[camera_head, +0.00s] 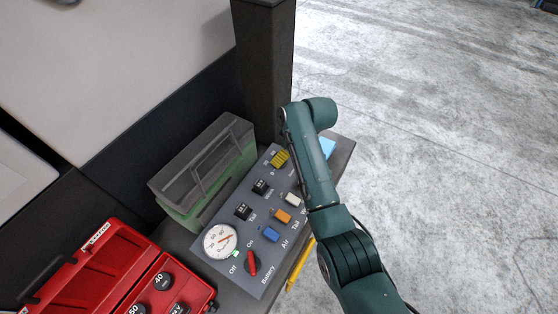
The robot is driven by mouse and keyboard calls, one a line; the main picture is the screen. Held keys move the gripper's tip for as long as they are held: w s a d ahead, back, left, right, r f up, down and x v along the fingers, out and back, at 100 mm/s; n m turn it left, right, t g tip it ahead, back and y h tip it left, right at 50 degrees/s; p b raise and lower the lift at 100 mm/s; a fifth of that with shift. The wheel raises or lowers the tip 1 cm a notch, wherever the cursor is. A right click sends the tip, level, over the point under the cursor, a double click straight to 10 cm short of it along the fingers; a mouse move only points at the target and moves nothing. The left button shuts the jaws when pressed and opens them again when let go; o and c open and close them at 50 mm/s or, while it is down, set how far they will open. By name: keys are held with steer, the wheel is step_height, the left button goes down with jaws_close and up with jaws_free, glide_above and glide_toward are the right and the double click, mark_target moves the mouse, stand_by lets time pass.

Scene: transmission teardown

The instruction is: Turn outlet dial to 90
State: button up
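No dial readable as "outlet" shows, so I cannot tell which one it is. A grey control panel (207,262) lies on the bench. It has a round white gauge (221,240) with a red needle at its near left end. A red knob (252,262) marked Off, On and Battery is beside the gauge. A yellow ribbed knob (280,158) is at the far end, its label unreadable. My arm rises from the bottom right and passes over the panel's right edge, its bent wrist beyond the panel's far right. My gripper does not show.
Blue (271,234), orange (282,216) and white (293,199) switches and black switches (243,211) are on the panel. A grey-green box (196,187) stands behind it. An open red case (93,262) is at bottom left. A dark post (265,70) rises at the back. Yellow tool (300,264) lies right.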

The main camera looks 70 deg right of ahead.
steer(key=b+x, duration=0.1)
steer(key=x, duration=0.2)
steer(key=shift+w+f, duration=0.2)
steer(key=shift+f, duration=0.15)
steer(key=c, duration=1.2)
